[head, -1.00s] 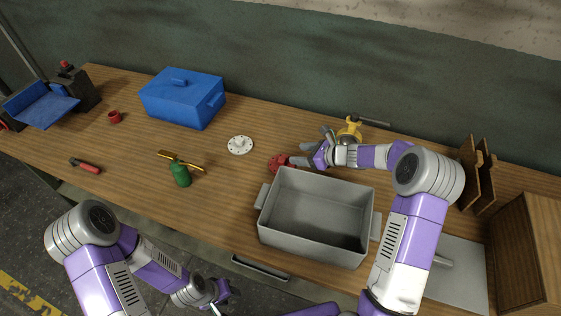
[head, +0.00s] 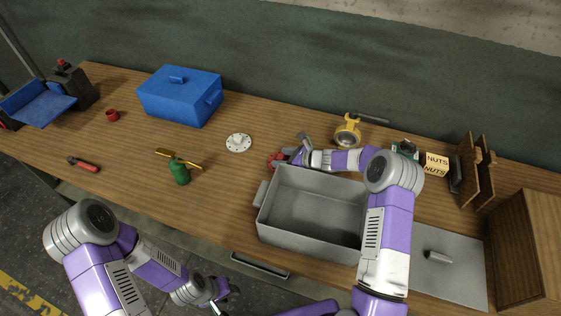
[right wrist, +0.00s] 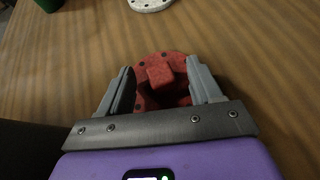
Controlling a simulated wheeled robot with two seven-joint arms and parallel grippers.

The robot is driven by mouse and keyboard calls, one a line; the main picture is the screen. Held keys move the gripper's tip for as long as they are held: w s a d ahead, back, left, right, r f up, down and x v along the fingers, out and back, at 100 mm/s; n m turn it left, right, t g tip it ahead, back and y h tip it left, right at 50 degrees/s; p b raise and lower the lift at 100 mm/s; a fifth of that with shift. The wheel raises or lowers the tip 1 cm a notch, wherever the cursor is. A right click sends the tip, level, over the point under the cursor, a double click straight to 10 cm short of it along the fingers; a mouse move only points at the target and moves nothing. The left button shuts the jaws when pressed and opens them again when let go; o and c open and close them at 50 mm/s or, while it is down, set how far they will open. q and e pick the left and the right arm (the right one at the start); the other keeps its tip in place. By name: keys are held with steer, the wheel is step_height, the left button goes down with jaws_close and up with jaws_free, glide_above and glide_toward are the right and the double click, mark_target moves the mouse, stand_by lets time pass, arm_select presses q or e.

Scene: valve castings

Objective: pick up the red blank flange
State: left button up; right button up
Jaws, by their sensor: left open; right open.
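The red blank flange (head: 274,160) lies on the bench just behind the grey bin's left rear corner. It is partly hidden by my right gripper in the head view. In the right wrist view the red flange (right wrist: 161,78), with a raised square boss and bolt holes, sits between the two open fingers. My right gripper (head: 290,153) is open around it, a finger on either side; I cannot tell whether they touch it. My right gripper also shows in the right wrist view (right wrist: 162,82). My left gripper (head: 222,296) is open and empty, low in front of the bench.
A grey open bin (head: 268,228) stands right in front of the flange. A white flange (head: 238,143) lies to its left. A green valve with yellow handle (head: 180,172), a blue box (head: 181,97) and a yellow valve (head: 347,136) stand around.

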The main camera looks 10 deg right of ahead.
jaws_close()
stand_by(0.3)
stand_by(0.8)
steer(key=shift+w+r, duration=0.1)
stand_by(0.3)
